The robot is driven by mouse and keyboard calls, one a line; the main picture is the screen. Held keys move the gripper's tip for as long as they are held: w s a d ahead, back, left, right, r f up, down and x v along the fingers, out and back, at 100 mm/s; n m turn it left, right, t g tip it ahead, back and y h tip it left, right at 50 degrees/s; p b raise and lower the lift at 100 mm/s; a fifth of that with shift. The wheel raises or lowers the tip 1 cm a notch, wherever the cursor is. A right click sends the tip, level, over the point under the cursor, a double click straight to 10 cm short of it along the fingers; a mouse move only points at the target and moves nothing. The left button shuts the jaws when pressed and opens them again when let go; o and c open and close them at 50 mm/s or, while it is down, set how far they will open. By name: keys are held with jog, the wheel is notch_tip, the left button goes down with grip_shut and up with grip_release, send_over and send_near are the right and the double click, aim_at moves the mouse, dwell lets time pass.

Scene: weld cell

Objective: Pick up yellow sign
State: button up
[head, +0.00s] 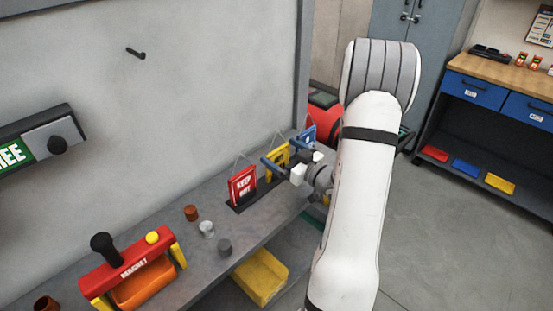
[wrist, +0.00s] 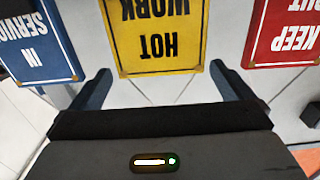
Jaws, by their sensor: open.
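The yellow sign (head: 277,157) stands in a row of signs on the grey bench, partly hidden behind my gripper in the head view. In the wrist view the yellow sign (wrist: 154,40) appears upside down, reads "HOT WORK", and is cut off by the top edge. My gripper (wrist: 158,76) is open, one blue finger on each side of the sign's near edge. In the head view my gripper (head: 284,157) is at the sign row. Nothing shows held, and I cannot tell whether the fingers touch the sign.
A red "KEEP OUT" sign (head: 242,187) and a blue sign (head: 308,137) flank the yellow one closely. Small cylinders (head: 207,229) and a red magnet tool (head: 130,268) stand along the bench (head: 243,232). A wall (head: 200,80) rises behind.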

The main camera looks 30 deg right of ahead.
aim_at(279, 150)
jog(key=p+x, duration=0.1)
jog(key=x, duration=0.3)
jog(key=shift+w+a, duration=0.1)
jog(key=shift+w, duration=0.1)
jog(key=shift+c, duration=0.2)
jog(key=c, duration=0.8)
jog(key=shift+c, duration=0.2)
jog(key=shift+r, duration=0.1)
notch_tip(279, 150, up, 10)
jog(key=shift+b, duration=0.45)
